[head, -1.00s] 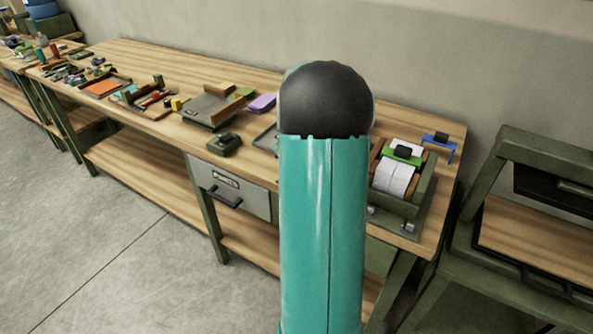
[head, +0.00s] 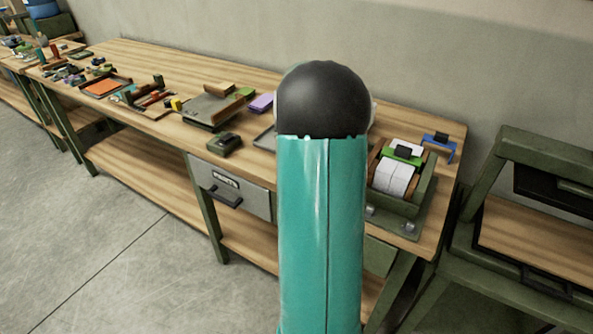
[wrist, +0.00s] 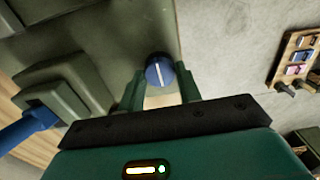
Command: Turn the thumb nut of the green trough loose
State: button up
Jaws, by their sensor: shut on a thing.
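The green trough (head: 425,193) stands at the right end of the workbench in the head view, with white paper sheets (head: 394,176) in it. In the wrist view, a round blue thumb nut (wrist: 158,71) with a white line across it sits against a green plate (wrist: 150,25). My gripper (wrist: 160,77) is shut on this nut, one finger on each side. The white line stands nearly upright in the wrist picture. My own arm hides the gripper in the head view.
A blue bracket (head: 441,141) stands behind the trough; a blue part (wrist: 25,130) shows left in the wrist view. A dark box (head: 224,144) and a tray (head: 208,108) lie further left on the bench (head: 128,57). A green rack (head: 540,150) stands to the right.

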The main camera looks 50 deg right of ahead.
jog(key=o, duration=1)
notch_tip(320, 180, up, 14)
jog(key=shift+f, duration=0.1)
dwell(0.5)
